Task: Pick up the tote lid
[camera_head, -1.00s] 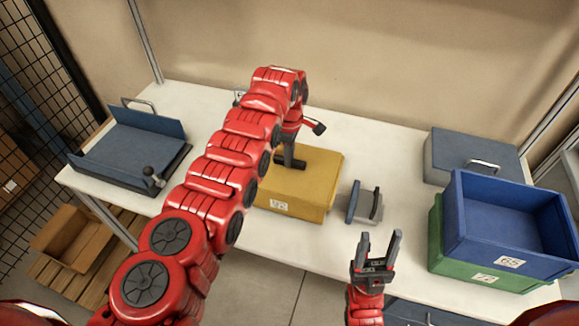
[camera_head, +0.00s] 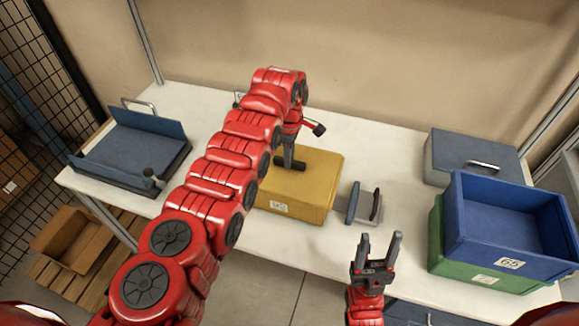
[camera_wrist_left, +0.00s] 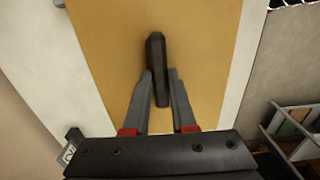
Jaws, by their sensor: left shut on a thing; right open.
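The yellow tote (camera_head: 308,198) stands on the white table with its flat yellow lid (camera_head: 322,165) on top. A dark bar handle is on the lid, and it shows in the left wrist view (camera_wrist_left: 156,52). My left gripper (camera_head: 288,161) reaches down over the lid and is shut on this handle; in the left wrist view its fingers (camera_wrist_left: 160,88) lie on both sides of it. My left arm hides the left part of the tote.
A grey-blue tape dispenser-like holder (camera_head: 352,203) stands just right of the tote. Blue (camera_head: 510,265) and green (camera_head: 480,275) bins are stacked at the right, with a grey lidded box (camera_head: 440,155) behind. A blue tray-like fixture (camera_head: 130,150) is at the left.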

